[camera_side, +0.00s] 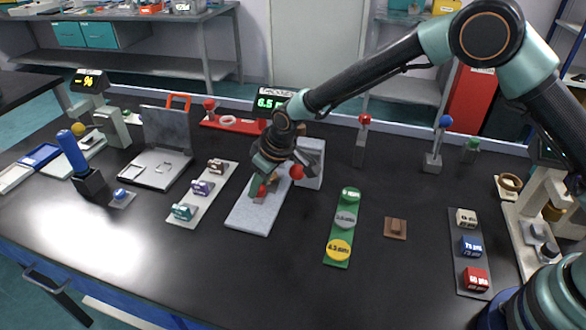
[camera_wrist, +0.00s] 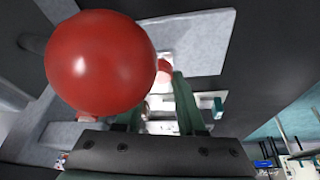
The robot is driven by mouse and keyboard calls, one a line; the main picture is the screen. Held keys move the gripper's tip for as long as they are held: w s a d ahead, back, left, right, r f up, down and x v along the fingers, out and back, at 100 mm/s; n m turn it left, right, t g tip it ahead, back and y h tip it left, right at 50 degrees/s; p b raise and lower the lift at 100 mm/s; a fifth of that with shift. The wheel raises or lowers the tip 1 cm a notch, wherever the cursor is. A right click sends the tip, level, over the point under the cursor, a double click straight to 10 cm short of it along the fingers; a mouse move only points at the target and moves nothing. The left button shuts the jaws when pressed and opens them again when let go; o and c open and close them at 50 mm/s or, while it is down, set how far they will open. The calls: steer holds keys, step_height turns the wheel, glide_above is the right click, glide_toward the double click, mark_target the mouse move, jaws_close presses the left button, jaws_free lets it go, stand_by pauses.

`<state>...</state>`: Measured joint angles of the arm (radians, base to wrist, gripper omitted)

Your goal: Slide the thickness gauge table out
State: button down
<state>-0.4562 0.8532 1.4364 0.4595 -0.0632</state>
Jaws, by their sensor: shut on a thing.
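The thickness gauge stands mid-bench, with a pale grey slab (camera_side: 250,218) in front of a grey upright block (camera_side: 312,160). The slab also shows in the wrist view (camera_wrist: 200,35). My gripper (camera_side: 264,186) is low over the slab, shut on a small red knob (camera_side: 262,191), which shows beside the teal fingers in the wrist view (camera_wrist: 164,70). A second red ball (camera_side: 296,172) is close to the right of my gripper and looms large in the wrist view (camera_wrist: 100,62). My wrist and fingers hide much of the gauge's middle, including what bears the small knob.
A strip with labelled blocks (camera_side: 203,188) lies left of the slab. A green strip with round discs (camera_side: 344,220) and a brown pad (camera_side: 396,228) lie right. Red-knobbed (camera_side: 365,120) and blue-knobbed (camera_side: 446,121) levers stand behind. Bare bench lies before the slab.

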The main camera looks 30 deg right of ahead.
steer(key=shift+g+y, duration=0.3)
steer(key=shift+y, duration=0.1)
steer(key=s+a, duration=0.8)
steer(key=shift+s+a, duration=0.1)
steer(key=shift+a, duration=0.05)
steer(key=c, duration=0.8)
jaws_free()
steer(key=shift+r, duration=0.1)
steer(key=shift+r, duration=0.2)
steer(key=v, duration=1.1)
steer(key=shift+s+r, duration=0.15)
steer(key=shift+r, duration=0.1)
